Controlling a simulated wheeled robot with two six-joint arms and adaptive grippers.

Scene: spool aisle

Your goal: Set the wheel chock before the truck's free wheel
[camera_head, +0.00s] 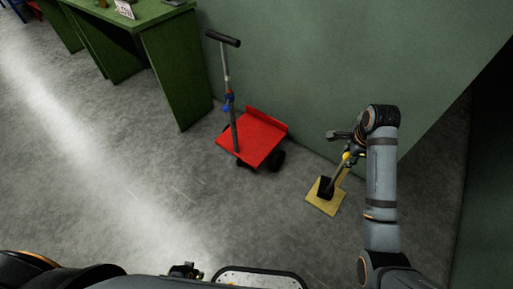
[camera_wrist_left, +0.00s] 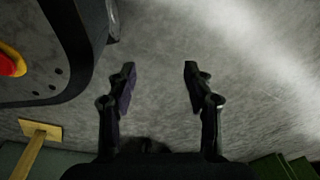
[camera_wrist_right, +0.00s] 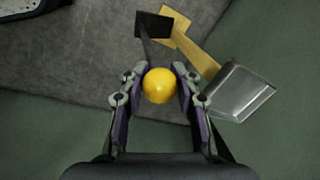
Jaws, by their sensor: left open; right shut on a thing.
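The red truck (camera_head: 255,140) stands on the floor by the green wall, its upright handle (camera_head: 226,75) at its left. A black wheel (camera_head: 277,160) shows at its right corner; other wheels are mostly hidden under the deck. The wheel chock (camera_wrist_right: 153,24) is a black block on a thin rod topped by a yellow ball (camera_wrist_right: 158,86). My right gripper (camera_wrist_right: 160,76) is shut on this ball. In the head view the chock (camera_head: 325,187) overlaps a yellow base, right of the truck; I cannot tell whether it touches. My left gripper (camera_wrist_left: 158,70) is open and empty.
A yellow stand (camera_wrist_right: 200,50) with a square base (camera_head: 326,206) and a grey metal tray (camera_wrist_right: 240,92) on top is beside the chock. A green desk (camera_head: 165,60) stands at the upper left. The green wall (camera_head: 300,70) bounds the back. Floor in front of the truck is clear.

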